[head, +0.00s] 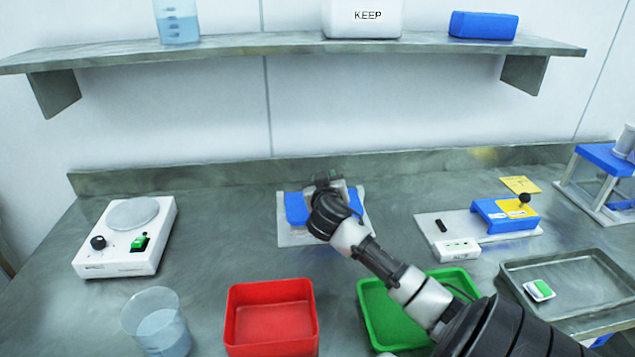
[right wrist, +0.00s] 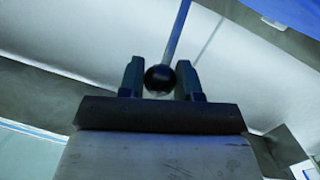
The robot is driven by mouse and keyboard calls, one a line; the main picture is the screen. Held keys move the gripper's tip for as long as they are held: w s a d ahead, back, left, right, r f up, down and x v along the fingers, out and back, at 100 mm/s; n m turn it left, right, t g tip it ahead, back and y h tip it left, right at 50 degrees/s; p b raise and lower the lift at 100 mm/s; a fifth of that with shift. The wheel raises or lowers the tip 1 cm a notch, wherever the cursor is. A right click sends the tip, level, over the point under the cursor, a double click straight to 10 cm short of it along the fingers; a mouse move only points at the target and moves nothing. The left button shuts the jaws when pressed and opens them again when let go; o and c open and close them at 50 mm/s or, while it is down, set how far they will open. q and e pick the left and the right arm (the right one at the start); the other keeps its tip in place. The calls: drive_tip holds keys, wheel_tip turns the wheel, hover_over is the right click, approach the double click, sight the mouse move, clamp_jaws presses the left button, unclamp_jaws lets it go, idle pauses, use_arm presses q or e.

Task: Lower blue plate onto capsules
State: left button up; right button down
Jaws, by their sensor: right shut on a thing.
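The blue plate (head: 296,209) is part of a device with a pale grey base (head: 294,239) at the middle back of the bench. My right arm reaches over it from the lower right and covers much of it. My right gripper (head: 326,182) is at the device's back edge in the head view, mostly hidden by its own wrist. In the right wrist view my right gripper (right wrist: 160,92) is shut on a round black knob (right wrist: 159,77) on a thin rod. I cannot make out any capsules, nor the gap under the plate. My left gripper is not in view.
A red tray (head: 271,343) and a green tray (head: 372,310) stand in front. A white stirrer (head: 110,262) and beaker (head: 157,325) are left. A blue and yellow device (head: 490,216), a metal tray (head: 585,308) and a blue-topped stand (head: 610,160) are right. A shelf (head: 250,48) hangs above.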

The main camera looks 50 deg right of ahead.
drive_tip(key=shift+a+f, duration=0.1)
drive_tip(key=shift+f, duration=0.3)
drive_tip(key=c, duration=1.1)
unclamp_jaws()
drive_tip(key=o, duration=0.3)
drive_tip(key=shift+s, duration=0.1)
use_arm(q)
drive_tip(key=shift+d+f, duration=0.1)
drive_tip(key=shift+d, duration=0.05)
use_arm(e)
drive_tip(key=shift+r, duration=0.2)
drive_tip(key=shift+s+a, duration=0.2)
drive_tip(key=shift+a, duration=0.1)
use_arm(q)
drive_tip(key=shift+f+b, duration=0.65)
drive_tip(key=shift+b, duration=0.05)
use_arm(e)
drive_tip(key=v, duration=1)
